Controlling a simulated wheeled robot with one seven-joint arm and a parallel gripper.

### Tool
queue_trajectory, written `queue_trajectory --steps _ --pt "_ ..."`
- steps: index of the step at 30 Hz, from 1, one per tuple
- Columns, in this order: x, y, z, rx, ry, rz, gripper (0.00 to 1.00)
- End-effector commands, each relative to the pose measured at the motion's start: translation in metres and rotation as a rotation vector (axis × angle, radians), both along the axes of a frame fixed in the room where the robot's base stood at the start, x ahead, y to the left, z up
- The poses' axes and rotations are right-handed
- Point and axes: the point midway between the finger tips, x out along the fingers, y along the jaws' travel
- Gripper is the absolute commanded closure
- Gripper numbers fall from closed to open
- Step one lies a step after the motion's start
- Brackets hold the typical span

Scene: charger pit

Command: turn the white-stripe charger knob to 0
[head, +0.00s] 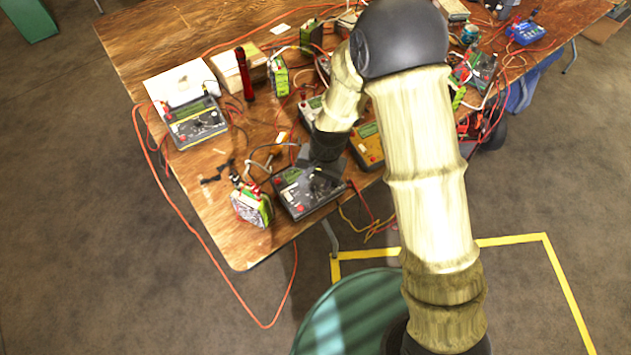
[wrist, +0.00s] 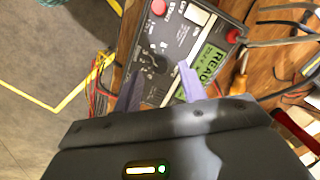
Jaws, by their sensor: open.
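A dark grey charger (head: 294,202) lies at the near edge of the wooden table, below my gripper (head: 322,175). In the wrist view the charger (wrist: 205,22) shows a lit green display, a red button and pale markings. Its black knob (wrist: 150,61) appears between and just beyond the fingertips of my gripper (wrist: 158,72). The fingers are apart and hold nothing visible. I cannot tell whether they touch the knob, nor read its pointer. The head view hides most of the knob behind my gripper.
A green-and-white pack (head: 252,207) stands left of the charger. Another charger (head: 195,122), with yellow trim, and a yellow charger (head: 368,146) share the table (head: 205,182). A red torch (head: 244,74) stands farther back. Red and black cables lie around; floor is free in front.

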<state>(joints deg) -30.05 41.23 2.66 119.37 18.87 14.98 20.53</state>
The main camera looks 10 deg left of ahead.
Motion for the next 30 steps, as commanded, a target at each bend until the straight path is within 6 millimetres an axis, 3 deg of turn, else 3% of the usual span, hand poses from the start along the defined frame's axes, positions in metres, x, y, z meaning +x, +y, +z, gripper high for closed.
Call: queue_trajectory --steps 5,14,20,30 --pt "0.0 0.003 -0.016 0.0 0.001 0.0 0.59" --pt "0.0 0.003 -0.018 0.001 -0.001 0.001 0.59" --pt "0.0 0.003 -0.018 0.0 0.0 0.001 0.98" --pt "0.0 0.003 -0.017 -0.002 -0.003 0.021 1.0"
